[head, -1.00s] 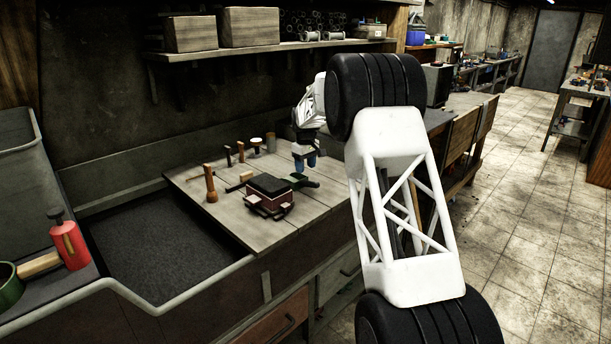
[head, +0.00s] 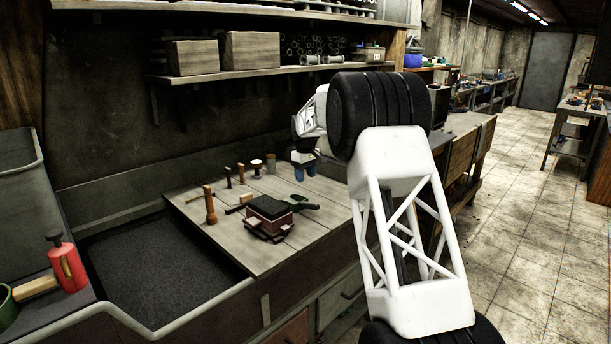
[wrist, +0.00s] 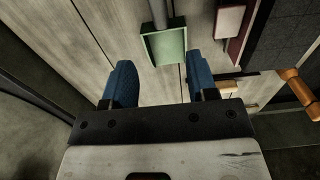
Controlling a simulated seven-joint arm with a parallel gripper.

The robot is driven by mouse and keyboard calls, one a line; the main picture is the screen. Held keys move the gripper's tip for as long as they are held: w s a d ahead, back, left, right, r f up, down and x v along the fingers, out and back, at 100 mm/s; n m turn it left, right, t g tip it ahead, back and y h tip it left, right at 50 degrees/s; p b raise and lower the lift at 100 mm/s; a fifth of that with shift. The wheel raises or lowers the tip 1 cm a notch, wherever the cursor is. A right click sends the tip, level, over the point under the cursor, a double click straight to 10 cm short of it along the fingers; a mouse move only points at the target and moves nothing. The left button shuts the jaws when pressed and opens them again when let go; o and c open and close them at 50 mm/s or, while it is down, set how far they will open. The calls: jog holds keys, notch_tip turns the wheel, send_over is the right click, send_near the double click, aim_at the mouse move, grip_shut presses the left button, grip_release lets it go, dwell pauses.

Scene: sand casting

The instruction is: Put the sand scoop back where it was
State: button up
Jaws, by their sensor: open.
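The sand scoop (head: 298,203) is green with a dark handle. It lies on the wooden boards just right of the dark-topped, reddish moulding box (head: 270,218). My gripper (head: 304,172) has blue fingers and hangs above the boards, over and slightly behind the scoop, apart from it. In the wrist view the scoop's green square pan (wrist: 165,46) lies beyond and between my open fingers (wrist: 160,80). Its grey handle runs out of the top of the picture. Nothing is between the fingers.
A wooden rammer (head: 211,206) stands left of the box, and several small tools stand behind. A sunken sand bin (head: 150,275) lies to the left, with a red bottle (head: 67,266) on its ledge. A shelf (head: 290,69) with boxes hangs above the bench.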

dwell(0.3)
jog(key=s+d+r+m, duration=0.1)
jog(key=s+d+r, duration=0.4)
jog(key=s, duration=0.7)
jog(key=s+d+r+m+t, duration=0.1)
jog(key=s+d+r+m, duration=0.15)
jog(key=s+r, duration=0.6)
jog(key=s+d+r+m, duration=0.1)
jog(key=s+d+r, duration=0.35)
jog(key=s, duration=0.95)
jog(key=s+d+f+m, duration=0.1)
jog(key=s+d+f, duration=0.1)
jog(key=s, duration=1.1)
jog(key=s+d+f+m+t, duration=0.1)
jog(key=s+f, duration=0.4)
jog(key=s, duration=0.9)
jog(key=s+d+f+m, duration=0.2)
jog(key=s+d+f, duration=0.1)
jog(key=s, duration=1)
jog(key=shift+s+d+f+m+t, duration=0.15)
jog(key=shift+s+f+m+t, duration=0.2)
jog(key=shift+f, duration=0.1)
